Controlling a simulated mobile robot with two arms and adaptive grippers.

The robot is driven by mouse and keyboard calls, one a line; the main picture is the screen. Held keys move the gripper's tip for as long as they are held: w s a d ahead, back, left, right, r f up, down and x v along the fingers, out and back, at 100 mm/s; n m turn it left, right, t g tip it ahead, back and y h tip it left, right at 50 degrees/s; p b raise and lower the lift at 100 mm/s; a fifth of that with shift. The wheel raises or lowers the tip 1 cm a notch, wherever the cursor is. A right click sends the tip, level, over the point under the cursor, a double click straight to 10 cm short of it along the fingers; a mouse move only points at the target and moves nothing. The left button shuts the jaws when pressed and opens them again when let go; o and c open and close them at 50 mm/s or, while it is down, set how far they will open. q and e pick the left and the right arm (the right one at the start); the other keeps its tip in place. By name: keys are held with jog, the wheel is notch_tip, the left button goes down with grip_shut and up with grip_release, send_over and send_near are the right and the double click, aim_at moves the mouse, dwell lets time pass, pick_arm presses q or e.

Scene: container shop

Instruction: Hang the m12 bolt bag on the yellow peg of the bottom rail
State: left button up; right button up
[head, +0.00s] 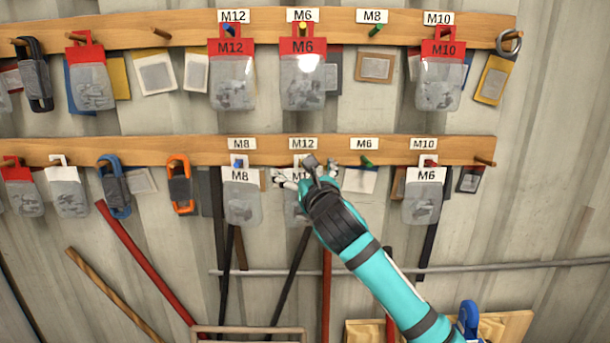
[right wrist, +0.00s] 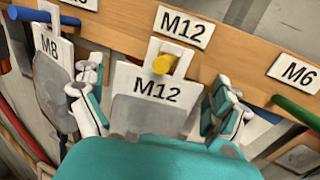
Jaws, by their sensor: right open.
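A clear bag with a white M12 header card (right wrist: 155,84) hangs at the yellow peg (right wrist: 162,64) of the bottom rail (right wrist: 225,62). In the right wrist view the card's white hanger loop is around the peg. My right gripper (right wrist: 158,95) is open, with one finger on each side of the card; whether they touch it is unclear. In the head view my right gripper (head: 309,172) covers most of this bag and the yellow peg. Another M12 bag, with a red header (head: 232,47), hangs on the top rail (head: 190,28). My left gripper is not in view.
An M8 bag (head: 241,200) hangs close on the left of my right gripper. The green peg (head: 366,161) on its right is empty. An M6 bag (head: 424,195) hangs farther right. Carabiners and several bags hang at the left. Rods lean below the bottom rail.

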jog(key=v, duration=1.1)
jog(key=s+d+f+m+g+h, duration=0.1)
jog(key=s+d+f+m+g, duration=0.2)
jog(key=f+m, duration=0.4)
jog(key=s+d+f+m+g+h, duration=0.15)
jog(key=s+f+m, duration=0.3)
jog(key=f, duration=0.45)
jog(key=s+d+f+m+g, duration=0.2)
jog(key=s+d+f+m, duration=0.1)
jog(key=f+m, duration=0.4)
jog(key=s+d+f+m+g+h, duration=0.1)
jog(key=s+d+f+m+g, duration=0.35)
jog(key=s+f+m, duration=0.7)
jog(key=s+d+f+m+g+h, duration=0.1)
jog(key=s+d+f+m+g, duration=0.2)
jog(key=s+d+f+m, duration=0.8)
jog(key=s+a+f+n+g+b, duration=0.1)
jog(key=s+a+f+n+b, duration=0.15)
jog(key=f, duration=1.05)
jog(key=s+a+f+n+b, duration=0.1)
jog(key=s+a+f+n, duration=0.15)
jog(key=f, duration=1.05)
jog(key=s+d+f+g+b, duration=0.1)
jog(key=s+d+f+b, duration=0.1)
jog(key=s+f, duration=1.4)
notch_tip(320, 180, down, 2)
jog(key=shift+s+d+f+m+g, duration=0.1)
jog(key=shift+s+d+m+g, duration=0.15)
jog(key=shift+s+m+g, duration=0.05)
